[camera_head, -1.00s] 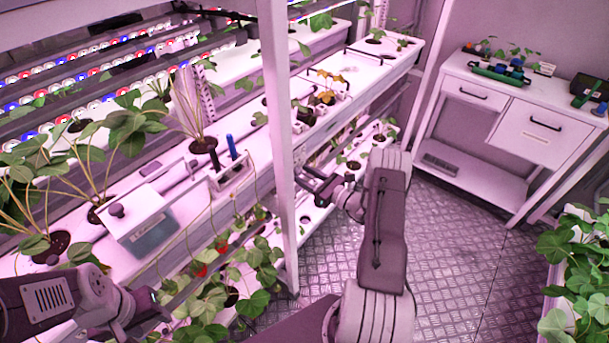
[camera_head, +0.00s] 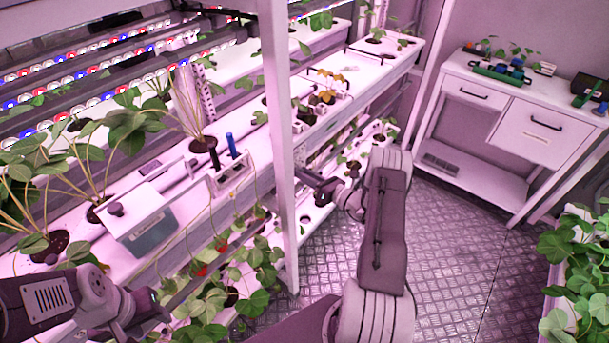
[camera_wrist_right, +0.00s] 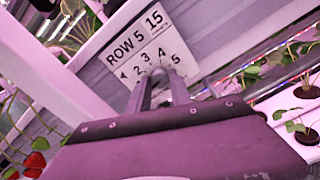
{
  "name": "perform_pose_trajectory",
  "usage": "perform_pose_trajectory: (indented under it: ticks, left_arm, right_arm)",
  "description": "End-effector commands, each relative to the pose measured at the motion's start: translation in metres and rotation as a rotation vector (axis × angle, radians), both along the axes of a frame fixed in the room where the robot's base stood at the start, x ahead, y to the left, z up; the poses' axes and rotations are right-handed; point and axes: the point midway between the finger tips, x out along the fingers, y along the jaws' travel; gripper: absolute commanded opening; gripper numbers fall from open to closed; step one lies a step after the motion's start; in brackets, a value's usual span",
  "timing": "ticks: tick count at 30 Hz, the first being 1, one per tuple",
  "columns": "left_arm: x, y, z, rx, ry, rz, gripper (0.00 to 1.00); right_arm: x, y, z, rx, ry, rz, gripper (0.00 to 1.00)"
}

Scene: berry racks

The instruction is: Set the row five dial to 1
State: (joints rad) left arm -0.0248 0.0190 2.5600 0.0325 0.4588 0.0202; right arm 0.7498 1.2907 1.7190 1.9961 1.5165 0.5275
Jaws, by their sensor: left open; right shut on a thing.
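The row five dial sits on a white label plate (camera_wrist_right: 135,42) reading "ROW 5" and "15", with an arc of numbers up to 5, in the right wrist view. The dial's knob (camera_wrist_right: 160,73) is between the fingertips of my right gripper (camera_wrist_right: 160,85), which is shut on it. The fingers cover much of the knob, so I cannot tell which number it points to. In the head view my right gripper (camera_head: 312,182) is at the rack, partly behind a white post. My left gripper (camera_head: 150,305) is open and empty, low at the left, in front of the rack.
The white rack post (camera_head: 280,150) stands just left of my right gripper. Potted plants and a lidded box (camera_head: 140,220) fill the near rack shelf. Red berries (camera_wrist_right: 35,160) hang at the lower left of the wrist view. The metal floor (camera_head: 450,260) to the right is clear.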

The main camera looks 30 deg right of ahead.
Motion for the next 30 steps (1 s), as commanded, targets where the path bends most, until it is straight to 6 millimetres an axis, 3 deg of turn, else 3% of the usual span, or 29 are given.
perform_pose_trajectory:
  ticks: [12,30]
  left_arm:
    - [0.0,0.0,-0.0008,0.0,0.0,0.0,0.47]
    - [0.0,0.0,-0.0009,0.0,0.0,0.0,0.47]
  right_arm:
    - [-0.0003,0.0001,-0.0007,0.217,0.092,0.0,0.0]
    - [-0.0003,0.0001,-0.0008,0.27,0.114,0.0,0.0]
